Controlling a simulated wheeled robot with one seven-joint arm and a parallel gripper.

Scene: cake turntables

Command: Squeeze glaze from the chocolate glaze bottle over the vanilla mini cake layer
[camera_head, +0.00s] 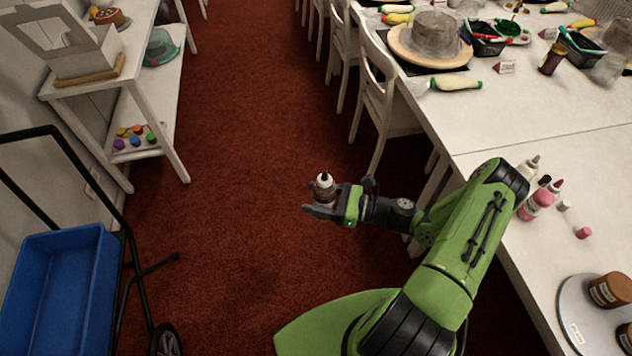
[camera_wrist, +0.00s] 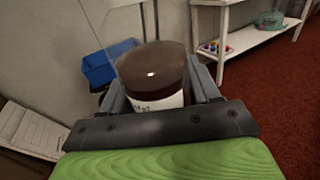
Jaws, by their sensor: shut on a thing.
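In the wrist view the brown bottle body (camera_wrist: 152,66) with a white label (camera_wrist: 158,102) sits between the two fingers; the label's text is too small to read. It looks like the chocolate glaze bottle. I cannot make out a vanilla mini cake layer. A pale round turntable (camera_head: 573,308) at the lower right carries brown, labelled round things (camera_head: 610,290), partly cut off by the frame.
A white shelf (camera_head: 150,85) and blue bin cart (camera_head: 60,280) stand left. The red carpet between is clear.

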